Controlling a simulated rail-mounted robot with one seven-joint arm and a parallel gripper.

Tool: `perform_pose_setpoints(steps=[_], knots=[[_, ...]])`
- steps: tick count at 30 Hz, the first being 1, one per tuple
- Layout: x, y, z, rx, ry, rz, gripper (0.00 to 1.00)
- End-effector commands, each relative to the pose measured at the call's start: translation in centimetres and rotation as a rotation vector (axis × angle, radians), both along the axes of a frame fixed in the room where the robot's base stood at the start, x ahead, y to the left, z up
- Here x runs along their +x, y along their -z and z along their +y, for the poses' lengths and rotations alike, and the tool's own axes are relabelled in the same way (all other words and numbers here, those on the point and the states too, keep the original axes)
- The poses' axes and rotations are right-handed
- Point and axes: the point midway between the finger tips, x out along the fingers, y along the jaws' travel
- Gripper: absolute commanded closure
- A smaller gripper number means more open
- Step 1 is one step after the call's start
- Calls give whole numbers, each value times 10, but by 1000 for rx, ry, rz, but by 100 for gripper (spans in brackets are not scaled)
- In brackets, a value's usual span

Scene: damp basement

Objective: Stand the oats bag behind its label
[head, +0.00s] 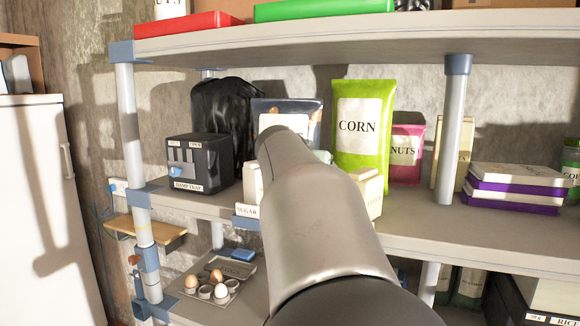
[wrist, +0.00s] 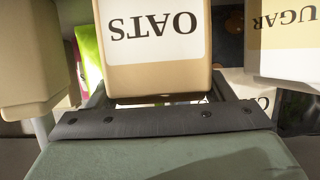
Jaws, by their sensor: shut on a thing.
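The oats bag (wrist: 155,72) is tan with a white OATS label, which reads upside down in the wrist view. My gripper (wrist: 160,92) is shut on the bag, with a dark finger on each side of its near end. A white card (wrist: 262,99) with a partly visible "O" shows beyond the gripper at the right; I cannot tell whether it is the oats label. In the head view my arm covers the gripper, and I cannot make out the oats bag for certain.
A sugar bag (wrist: 285,45) is close on the right in the wrist view; a plain tan object (wrist: 28,55) is on the left. The shelf holds a damp trap (head: 198,165), a green corn bag (head: 360,150) and a pink nuts bag (head: 405,165). Bare shelf (head: 420,222) lies right of my arm.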

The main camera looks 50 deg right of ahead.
Motion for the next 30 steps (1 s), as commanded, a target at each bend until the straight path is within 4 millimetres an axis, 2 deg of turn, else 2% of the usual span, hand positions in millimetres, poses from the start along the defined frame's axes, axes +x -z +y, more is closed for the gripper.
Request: perform_pose_setpoints(steps=[11,12,13,14,25,30], knots=[[0,4,0,-2,0,-2,60],[0,3,0,-1,0,0,14],[0,3,0,0,0,0,6],[0,3,0,0,0,0,4],[0,-4,0,0,0,0,4],[-9,-9,26,-2,-3,-6,4]])
